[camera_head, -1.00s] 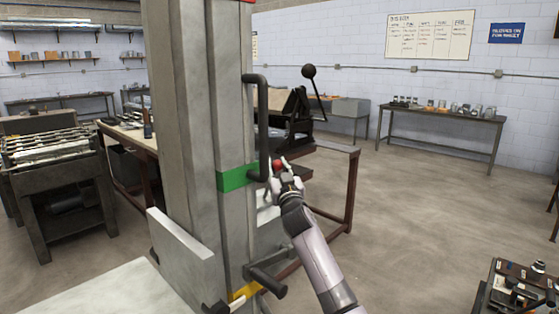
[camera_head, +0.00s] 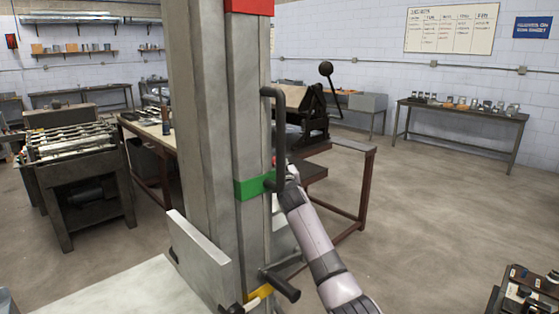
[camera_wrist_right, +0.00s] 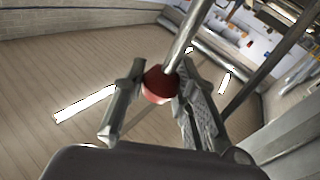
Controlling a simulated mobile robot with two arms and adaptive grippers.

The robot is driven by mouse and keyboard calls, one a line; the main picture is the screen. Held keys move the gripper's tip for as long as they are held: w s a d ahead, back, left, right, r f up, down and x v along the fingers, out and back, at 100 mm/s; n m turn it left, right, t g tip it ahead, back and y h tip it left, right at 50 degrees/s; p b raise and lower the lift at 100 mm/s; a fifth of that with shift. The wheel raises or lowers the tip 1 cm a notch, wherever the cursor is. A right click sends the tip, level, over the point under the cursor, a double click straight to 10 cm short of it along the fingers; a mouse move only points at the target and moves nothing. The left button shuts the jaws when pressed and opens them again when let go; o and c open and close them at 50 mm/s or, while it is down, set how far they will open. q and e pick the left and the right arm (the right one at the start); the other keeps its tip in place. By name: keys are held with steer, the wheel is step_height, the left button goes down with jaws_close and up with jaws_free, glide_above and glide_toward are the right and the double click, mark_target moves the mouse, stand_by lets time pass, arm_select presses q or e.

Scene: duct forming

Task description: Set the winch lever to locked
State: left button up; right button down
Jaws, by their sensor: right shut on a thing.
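The winch lever shows in the right wrist view as a metal rod ending in a red knob (camera_wrist_right: 159,84). My right gripper (camera_wrist_right: 153,98) has its two fingers on either side of the red knob and is shut on it. In the head view, the right gripper (camera_head: 290,174) is beside the grey winch column, close to its green band (camera_head: 253,187). The knob is mostly hidden there behind the gripper and a dark upright handle (camera_head: 279,130). I cannot read the lever's setting. My left gripper is not in view.
The tall grey column (camera_head: 205,150) has a red band (camera_head: 249,6) at top and a yellow band (camera_head: 260,293) low down. A dark crank handle (camera_head: 282,287) sticks out below my right arm. A workbench (camera_head: 365,150) stands behind. The floor to the right is largely clear.

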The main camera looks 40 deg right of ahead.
steer(key=shift+w+a+f, duration=0.1)
steer(key=shift+w+f, duration=0.1)
steer(key=shift+f, duration=0.05)
steer(key=c, duration=1.2)
jaws_free()
steer(key=shift+c, duration=0.2)
steer(key=shift+r, duration=0.1)
